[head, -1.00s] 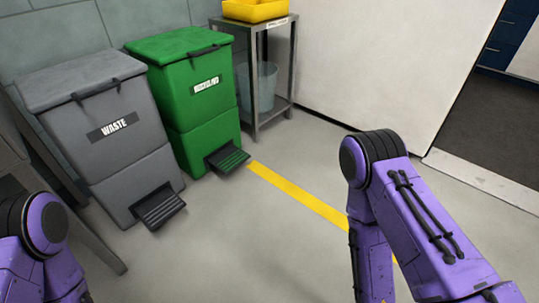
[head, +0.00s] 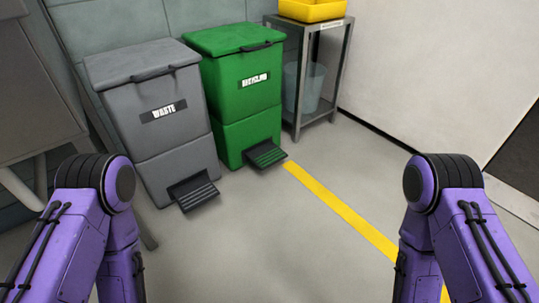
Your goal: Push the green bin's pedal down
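The green bin (head: 240,95) stands against the back wall with its lid shut. Its label appears to read "RECYCLING", though the letters are blurred. Its black ribbed pedal (head: 266,154) sticks out at the bottom front, just above the floor, with nothing touching it. My two purple arms come in from the lower left and lower right, bent downward at the elbow. Both grippers are out of the picture below. The arms are well apart from the bin and its pedal.
A grey bin (head: 160,115) labelled "WASTE" stands left of the green one, with its own black pedal (head: 194,192). A metal stand (head: 318,118) with a yellow tray (head: 312,10) and a translucent bucket (head: 303,87) is to the right. A yellow floor line (head: 340,210) runs toward me. The floor before the bins is clear.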

